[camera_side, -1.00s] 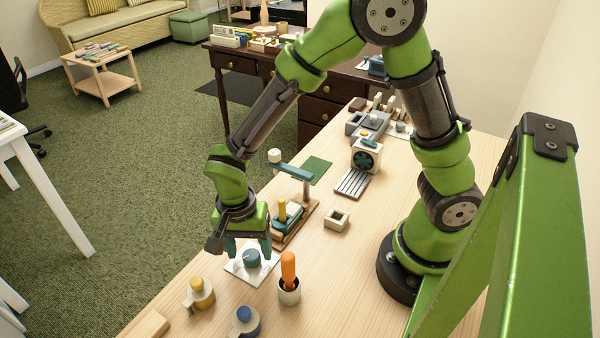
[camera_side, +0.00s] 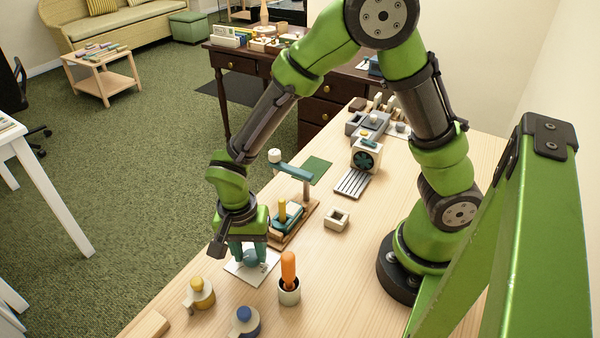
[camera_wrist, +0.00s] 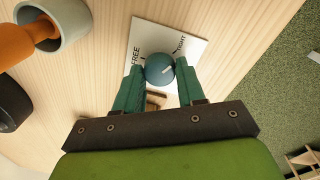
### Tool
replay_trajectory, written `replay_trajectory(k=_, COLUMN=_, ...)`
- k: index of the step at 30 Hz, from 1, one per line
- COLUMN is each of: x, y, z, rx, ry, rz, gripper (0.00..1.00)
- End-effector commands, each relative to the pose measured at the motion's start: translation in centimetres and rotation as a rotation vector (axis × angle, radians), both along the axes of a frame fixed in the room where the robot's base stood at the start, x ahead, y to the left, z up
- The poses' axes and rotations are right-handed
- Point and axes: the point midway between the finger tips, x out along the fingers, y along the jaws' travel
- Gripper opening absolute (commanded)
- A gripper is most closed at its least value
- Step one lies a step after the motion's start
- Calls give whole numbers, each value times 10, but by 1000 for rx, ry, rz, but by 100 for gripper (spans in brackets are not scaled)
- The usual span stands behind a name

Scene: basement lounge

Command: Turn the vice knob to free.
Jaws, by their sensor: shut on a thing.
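The vice knob (camera_wrist: 158,70) is a round teal-blue knob on a white plate (camera_wrist: 150,31) lettered FREE on the left and TIGHT on the right in the wrist view. A short pale mark on its top sits on the side toward TIGHT. My gripper (camera_wrist: 160,69) is shut on the knob, with one teal finger on each side. In the side view my gripper (camera_side: 249,254) reaches down to the plate (camera_side: 237,268), and its fingers partly hide the knob (camera_side: 250,259). A teal vice-like block (camera_side: 289,221) with a yellow peg stands just behind on a wooden base.
An orange-handled tool (camera_side: 288,268) stands in a pale cup (camera_side: 289,294) right of the plate. A yellow-topped piece (camera_side: 198,292) and a blue-topped piece (camera_side: 245,321) stand nearer the front. A hollow square block (camera_side: 337,219) lies to the right. Bare table lies between these.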

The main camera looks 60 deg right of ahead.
Motion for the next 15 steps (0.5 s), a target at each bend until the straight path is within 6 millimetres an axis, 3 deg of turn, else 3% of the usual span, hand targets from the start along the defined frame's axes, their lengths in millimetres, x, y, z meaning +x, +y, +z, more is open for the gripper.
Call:
replay_trajectory(k=8, x=0, y=0, z=1, rx=0, ry=0, rz=119, gripper=9)
replay_trajectory(k=15, x=0, y=1, z=1, rx=0, ry=0, rz=323, gripper=9)
